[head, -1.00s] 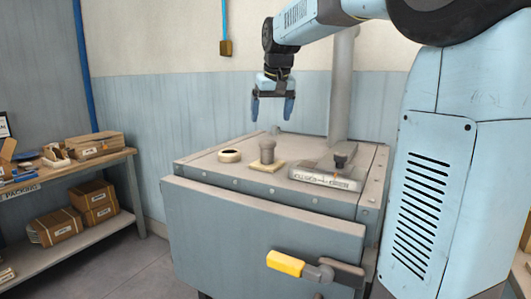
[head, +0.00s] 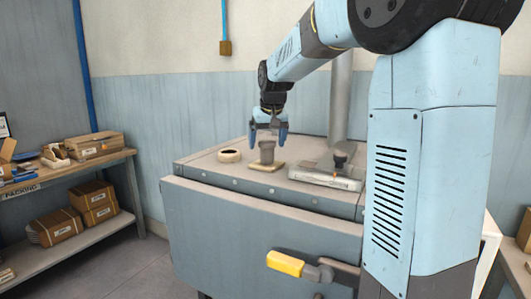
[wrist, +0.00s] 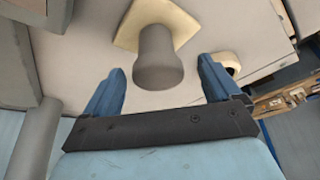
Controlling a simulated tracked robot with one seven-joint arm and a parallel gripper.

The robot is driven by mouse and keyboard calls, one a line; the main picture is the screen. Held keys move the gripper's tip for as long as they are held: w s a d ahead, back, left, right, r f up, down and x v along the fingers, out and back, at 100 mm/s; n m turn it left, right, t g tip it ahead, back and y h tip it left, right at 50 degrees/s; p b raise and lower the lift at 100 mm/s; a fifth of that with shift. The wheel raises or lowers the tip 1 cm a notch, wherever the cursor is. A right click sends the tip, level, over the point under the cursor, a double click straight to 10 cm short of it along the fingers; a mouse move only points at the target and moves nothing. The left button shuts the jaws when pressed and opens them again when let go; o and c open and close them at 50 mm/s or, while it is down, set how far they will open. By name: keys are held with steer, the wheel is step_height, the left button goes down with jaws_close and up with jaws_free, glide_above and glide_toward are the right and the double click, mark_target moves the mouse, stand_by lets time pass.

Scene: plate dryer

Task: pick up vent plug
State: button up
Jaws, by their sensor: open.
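The vent plug appears to be the grey, round-headed plug (head: 267,152) standing upright in a beige square base (head: 267,166) on top of the dryer (head: 210,164). In the wrist view the plug (wrist: 157,62) stands just beyond the fingertips, roughly centred between them, with its beige base (wrist: 130,38) behind it. My gripper (head: 268,142) is open and empty, one blue finger on each side of the plug's upper end in the head view. I cannot tell whether the fingers overlap the plug in depth.
A cream ring (head: 229,155) lies left of the plug. A labelled plate (head: 325,178) with a dark knob (head: 341,150) lies to its right. A vertical grey pipe (head: 341,95) rises behind. A yellow-handled lever (head: 285,263) is on the dryer's front. A packing bench (head: 70,170) stands at left.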

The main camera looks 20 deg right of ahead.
mark_target(267, 141)
steer(key=x, duration=0.3)
steer(key=shift+w+d+f, duration=0.1)
steer(key=shift+w+f, duration=0.15)
steer(key=shift+f, duration=0.1)
steer(key=c, duration=1.2)
